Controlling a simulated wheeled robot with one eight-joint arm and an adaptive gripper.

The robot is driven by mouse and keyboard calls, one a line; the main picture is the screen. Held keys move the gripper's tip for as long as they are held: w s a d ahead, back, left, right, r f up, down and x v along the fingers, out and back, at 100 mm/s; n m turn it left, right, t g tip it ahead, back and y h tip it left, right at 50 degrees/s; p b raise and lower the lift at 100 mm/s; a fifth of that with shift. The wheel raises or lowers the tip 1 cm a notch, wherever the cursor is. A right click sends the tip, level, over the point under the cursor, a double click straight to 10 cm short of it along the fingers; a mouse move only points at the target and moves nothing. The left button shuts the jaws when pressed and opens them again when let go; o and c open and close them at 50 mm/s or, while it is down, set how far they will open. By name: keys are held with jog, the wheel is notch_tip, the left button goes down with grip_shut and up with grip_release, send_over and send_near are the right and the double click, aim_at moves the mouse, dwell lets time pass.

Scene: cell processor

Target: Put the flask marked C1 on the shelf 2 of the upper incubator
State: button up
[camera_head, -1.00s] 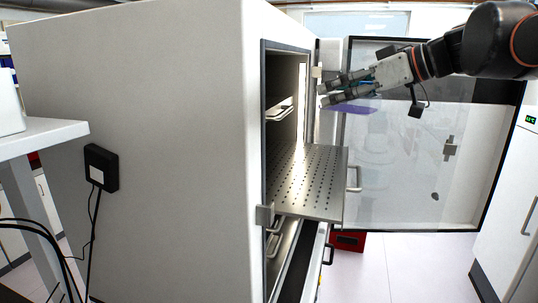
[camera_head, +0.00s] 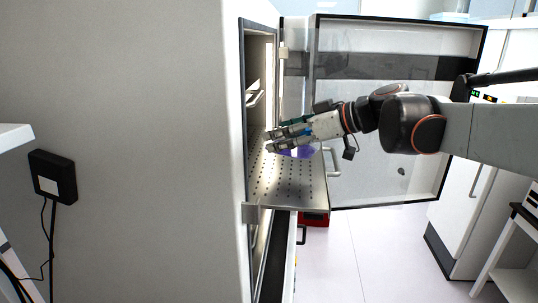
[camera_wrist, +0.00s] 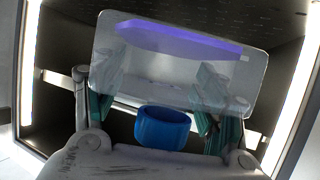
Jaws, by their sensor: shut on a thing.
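The flask (camera_wrist: 180,62) is a clear, flat vessel with purple liquid and a blue cap (camera_wrist: 162,130). My gripper (camera_wrist: 155,97) is shut on it, with a finger on each side near the cap. In the head view, my gripper (camera_head: 270,142) is at the incubator opening and partly hides the flask's purple part (camera_head: 307,152). A perforated metal shelf (camera_head: 298,187) sticks out of the incubator (camera_head: 150,110). The flask appears over this shelf; the gap between them is unclear. I cannot read the flask's mark or any shelf number.
The open glass door (camera_head: 375,175) stands to the right, behind my arm. Another shelf (camera_head: 254,99) sits higher inside the incubator. A handle (camera_head: 333,162) shows beside the pulled-out shelf. A black box (camera_head: 53,176) with cables is on the incubator's side.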

aim_at(283, 170)
jog(key=shift+f, duration=2.9)
jog(key=shift+f, duration=0.15)
jog(key=o, duration=1.5)
jog(key=shift+r, duration=0.2)
